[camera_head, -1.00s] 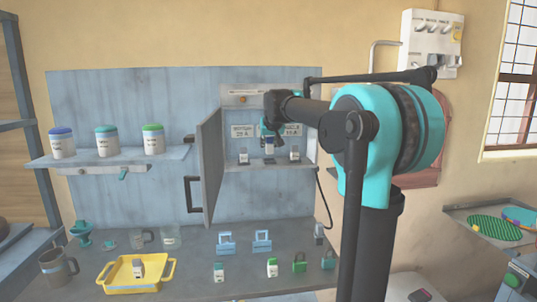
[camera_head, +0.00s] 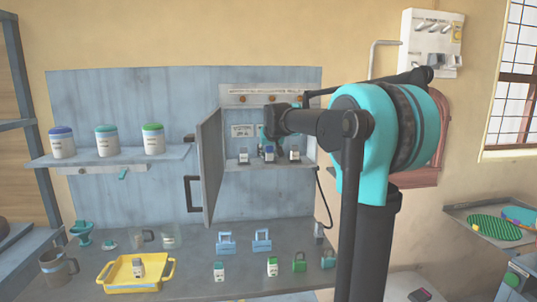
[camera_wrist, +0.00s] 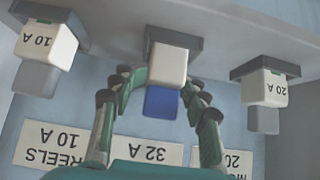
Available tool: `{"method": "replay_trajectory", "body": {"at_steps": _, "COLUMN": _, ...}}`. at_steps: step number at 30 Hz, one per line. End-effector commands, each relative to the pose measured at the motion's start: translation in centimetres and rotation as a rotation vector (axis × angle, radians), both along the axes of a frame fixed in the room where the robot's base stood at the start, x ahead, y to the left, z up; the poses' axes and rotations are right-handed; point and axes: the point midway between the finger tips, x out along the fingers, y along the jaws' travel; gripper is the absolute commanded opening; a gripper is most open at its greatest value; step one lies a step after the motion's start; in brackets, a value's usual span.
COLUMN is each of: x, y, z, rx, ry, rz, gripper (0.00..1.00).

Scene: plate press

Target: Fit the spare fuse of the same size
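A fuse with a white block and a blue end (camera_wrist: 161,102) is between the fingers of my gripper (camera_wrist: 165,79), which is shut on it. It is at the middle holder (camera_wrist: 174,38) of the open cabinet, above an upside-down "32 A" label (camera_wrist: 148,151). I cannot tell whether it is fully seated. Grey-ended fuses marked 10 A (camera_wrist: 45,45) and 20 A (camera_wrist: 263,88) sit in the holders on either side. In the head view, my gripper (camera_head: 266,143) is partly hidden by my arm. A grey-topped fuse (camera_head: 138,267) stands in the yellow tray (camera_head: 112,283).
The cabinet door (camera_head: 211,165) stands open at left of the holders. Jars (camera_head: 107,143) stand on the left shelf.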

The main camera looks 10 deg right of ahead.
Motion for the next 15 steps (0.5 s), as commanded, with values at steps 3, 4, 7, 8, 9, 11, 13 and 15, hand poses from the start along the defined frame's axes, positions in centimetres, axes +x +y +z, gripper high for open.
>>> {"method": "replay_trajectory", "body": {"at_steps": 3, "x": 0.0, "y": 0.0, "z": 0.0, "rx": 0.000, "ry": 0.000, "rz": 0.000, "gripper": 0.44}}
{"method": "replay_trajectory", "body": {"at_steps": 4, "x": 0.0, "y": 0.0, "z": 0.0, "rx": 0.000, "ry": 0.000, "rz": 0.000, "gripper": 0.44}}
{"method": "replay_trajectory", "body": {"at_steps": 7, "x": 0.0, "y": 0.0, "z": 0.0, "rx": 0.000, "ry": 0.000, "rz": 0.000, "gripper": 0.44}}
{"method": "replay_trajectory", "body": {"at_steps": 8, "x": 0.0, "y": 0.0, "z": 0.1, "rx": 0.000, "ry": 0.000, "rz": 0.000, "gripper": 0.44}}
{"method": "replay_trajectory", "body": {"at_steps": 9, "x": 0.0, "y": 0.0, "z": 0.2, "rx": 0.000, "ry": 0.000, "rz": 0.000, "gripper": 0.44}}
{"method": "replay_trajectory", "body": {"at_steps": 11, "x": -0.2, "y": 0.0, "z": 0.5, "rx": 0.000, "ry": 0.000, "rz": 0.000, "gripper": 0.44}}
{"method": "replay_trajectory", "body": {"at_steps": 13, "x": -0.8, "y": 0.0, "z": 1.1, "rx": 0.000, "ry": 0.000, "rz": 0.000, "gripper": 0.44}}
{"method": "replay_trajectory", "body": {"at_steps": 15, "x": -1.7, "y": 0.0, "z": 1.9, "rx": 0.000, "ry": 0.000, "rz": 0.000, "gripper": 0.44}}
